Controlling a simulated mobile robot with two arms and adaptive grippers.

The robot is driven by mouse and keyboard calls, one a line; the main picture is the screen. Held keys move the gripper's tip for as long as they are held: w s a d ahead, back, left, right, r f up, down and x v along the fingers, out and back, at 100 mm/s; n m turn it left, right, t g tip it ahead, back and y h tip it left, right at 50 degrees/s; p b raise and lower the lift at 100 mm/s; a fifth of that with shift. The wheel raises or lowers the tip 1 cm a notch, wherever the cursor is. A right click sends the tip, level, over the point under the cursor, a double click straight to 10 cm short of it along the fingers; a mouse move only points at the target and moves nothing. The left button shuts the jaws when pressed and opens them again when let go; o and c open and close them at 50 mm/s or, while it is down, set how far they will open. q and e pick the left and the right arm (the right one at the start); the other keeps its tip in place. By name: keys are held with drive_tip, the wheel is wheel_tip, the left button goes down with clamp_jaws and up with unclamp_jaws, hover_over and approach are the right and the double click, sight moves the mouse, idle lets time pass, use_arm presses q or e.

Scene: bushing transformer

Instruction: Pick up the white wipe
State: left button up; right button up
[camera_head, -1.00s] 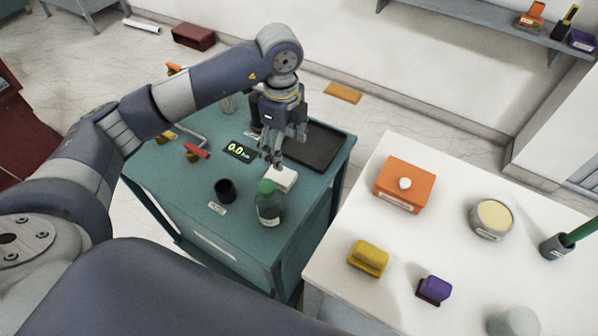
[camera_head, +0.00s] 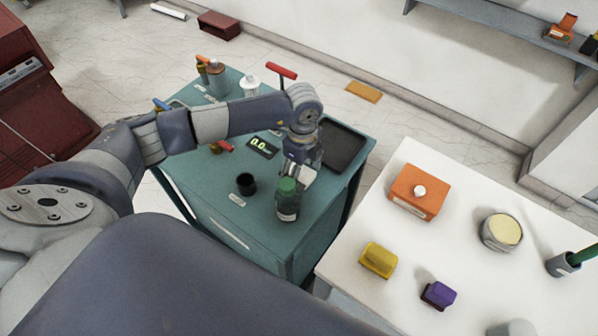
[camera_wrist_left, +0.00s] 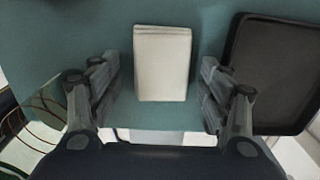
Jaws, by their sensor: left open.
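The white wipe (camera_wrist_left: 162,63) looks like a flat folded white stack on the teal cabinet top. In the head view the white wipe (camera_head: 308,178) shows only partly, behind the green bottle and under my left gripper (camera_head: 300,167). In the left wrist view my left gripper (camera_wrist_left: 159,85) is open, with one finger on each side of the wipe. A gap shows between each finger and the wipe, so nothing is held. My right gripper is not in view.
A green bottle (camera_head: 287,203) stands close in front of the wipe. A black cup (camera_head: 246,184) is to its left. A dark tray (camera_head: 343,147) lies to the right. A white table (camera_head: 405,265) carries an orange box (camera_head: 418,190) and other items.

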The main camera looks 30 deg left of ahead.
sight(302, 174)
use_arm(q)
drive_tip(key=c, duration=0.9)
drive_tip(key=shift+c, duration=0.3)
wheel_tip(302, 174, up, 10)
drive_tip(key=b, duration=0.2)
drive_tip(key=shift+b, duration=0.35)
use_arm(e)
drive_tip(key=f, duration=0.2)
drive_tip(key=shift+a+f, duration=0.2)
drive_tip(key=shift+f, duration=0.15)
